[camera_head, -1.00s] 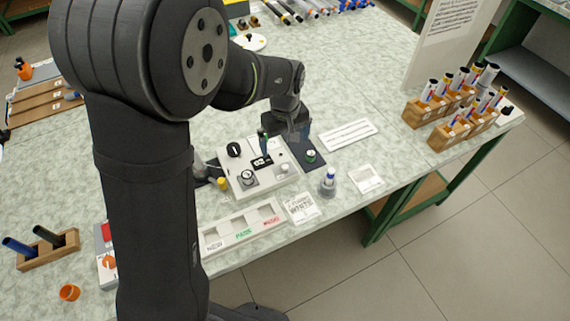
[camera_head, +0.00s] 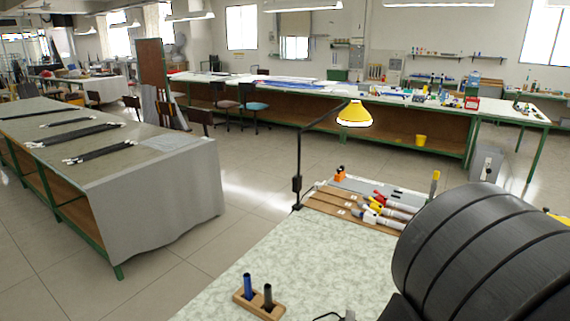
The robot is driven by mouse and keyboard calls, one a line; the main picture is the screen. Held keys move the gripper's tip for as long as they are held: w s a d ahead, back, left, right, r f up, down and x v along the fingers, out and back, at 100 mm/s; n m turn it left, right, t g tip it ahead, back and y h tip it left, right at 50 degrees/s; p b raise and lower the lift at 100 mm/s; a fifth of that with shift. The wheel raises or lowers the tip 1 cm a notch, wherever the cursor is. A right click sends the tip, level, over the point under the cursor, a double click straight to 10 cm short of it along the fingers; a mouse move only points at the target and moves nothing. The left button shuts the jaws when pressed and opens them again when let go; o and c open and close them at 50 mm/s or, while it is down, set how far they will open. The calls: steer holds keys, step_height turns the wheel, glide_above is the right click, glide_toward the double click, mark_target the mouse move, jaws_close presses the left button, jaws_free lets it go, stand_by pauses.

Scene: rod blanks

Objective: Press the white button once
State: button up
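The white button and its panel are not in view now. My gripper is also out of view, so its fingers and their place relative to the button cannot be seen. Only a dark, rounded part of my own arm shows, large at the lower right.
The near tabletop (camera_head: 290,262) carries a wooden block (camera_head: 243,299) holding a blue rod (camera_head: 248,286) and a dark rod (camera_head: 268,296). Behind are a wooden rack (camera_head: 335,207) with tools and a yellow lamp (camera_head: 354,115). A grey-covered table (camera_head: 160,195) stands left across open floor.

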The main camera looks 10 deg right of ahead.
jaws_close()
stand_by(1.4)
